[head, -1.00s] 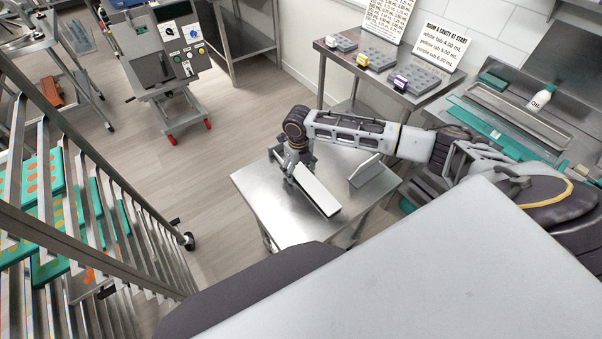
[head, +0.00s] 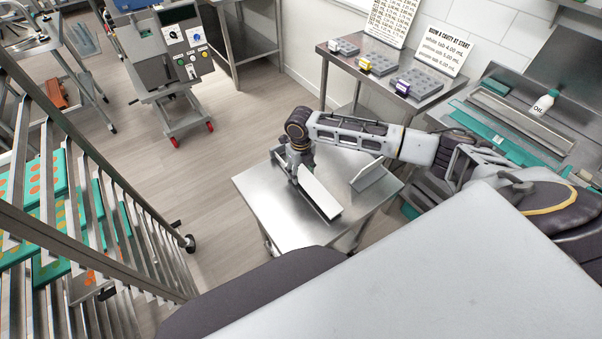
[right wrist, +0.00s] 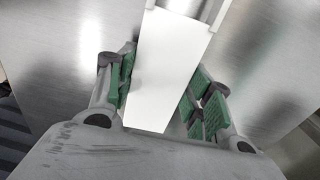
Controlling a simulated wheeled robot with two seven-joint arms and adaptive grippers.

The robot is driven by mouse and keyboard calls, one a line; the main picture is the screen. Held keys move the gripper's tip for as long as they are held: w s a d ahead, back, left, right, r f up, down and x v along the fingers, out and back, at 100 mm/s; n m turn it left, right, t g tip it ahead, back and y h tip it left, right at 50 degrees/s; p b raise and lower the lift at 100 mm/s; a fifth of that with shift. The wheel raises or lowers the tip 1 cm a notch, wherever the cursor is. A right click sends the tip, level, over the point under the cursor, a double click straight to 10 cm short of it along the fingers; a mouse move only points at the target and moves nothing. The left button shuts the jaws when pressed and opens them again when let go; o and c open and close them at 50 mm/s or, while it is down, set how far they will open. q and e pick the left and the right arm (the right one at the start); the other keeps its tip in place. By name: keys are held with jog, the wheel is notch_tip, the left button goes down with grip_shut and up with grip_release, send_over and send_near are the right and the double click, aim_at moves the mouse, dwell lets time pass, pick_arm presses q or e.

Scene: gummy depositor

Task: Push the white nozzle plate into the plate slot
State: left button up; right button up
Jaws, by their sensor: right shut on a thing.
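The white nozzle plate (head: 321,197) is a long flat white bar, low over or on the small steel table; I cannot tell whether it touches the top. My right gripper (head: 293,172) is at its far left end. In the right wrist view, the plate (right wrist: 165,70) runs between the green finger pads of my right gripper (right wrist: 163,92), which is shut on it. Light metal edges flank the plate's far end there. My left gripper is not in view. I cannot make out the plate slot for certain.
The small steel table (head: 265,205) also carries an upright metal plate or bracket (head: 368,175) at right. The machine with knobs (head: 180,45) stands at the back left, across open floor (head: 190,165). A slatted rack (head: 90,220) fills the left. Moulds (head: 418,83) sit on another table.

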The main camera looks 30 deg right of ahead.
aim_at(300, 172)
notch_tip(300, 172, up, 9)
jog(key=shift+r, duration=0.15)
dwell(0.4)
jog(key=o, duration=0.5)
jog(key=c, duration=0.7)
jog(key=shift+c, duration=0.2)
